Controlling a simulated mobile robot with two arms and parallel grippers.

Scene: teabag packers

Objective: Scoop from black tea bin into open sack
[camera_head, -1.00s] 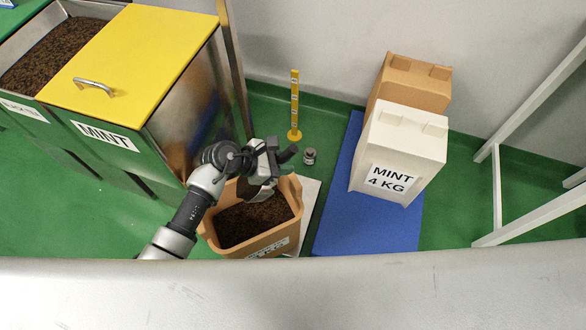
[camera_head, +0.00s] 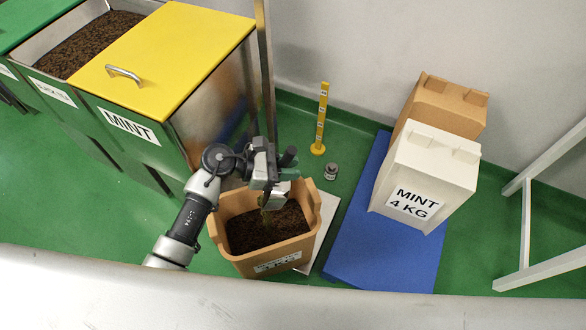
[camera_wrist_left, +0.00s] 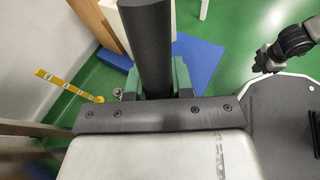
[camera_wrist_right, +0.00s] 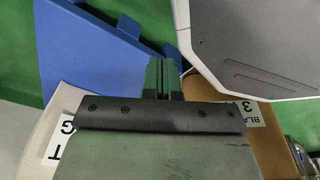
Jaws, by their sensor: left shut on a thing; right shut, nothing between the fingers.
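The open brown sack (camera_head: 216,222) stands upright on the floor with dark tea (camera_head: 285,225) in it. My left gripper (camera_head: 285,165) is shut on a scoop, whose dark handle (camera_wrist_left: 147,45) fills the middle of the left wrist view. The scoop's grey pan (camera_head: 277,198) is tilted over the sack's opening, and a thin streak below it looks like falling tea. The black tea bin (camera_head: 53,91) is uncovered and holds dark leaf at the upper left. My right gripper (camera_wrist_right: 162,78) is shut and empty; it also shows in the left wrist view (camera_wrist_left: 262,62).
The mint bin has a yellow lid (camera_head: 165,60) and stands just left of the sack. A blue platform (camera_head: 375,255) bears a white mint sack (camera_head: 425,170) and a brown one (camera_head: 447,103). A yellow post (camera_head: 322,120) and a small weight (camera_head: 331,171) stand behind the sack.

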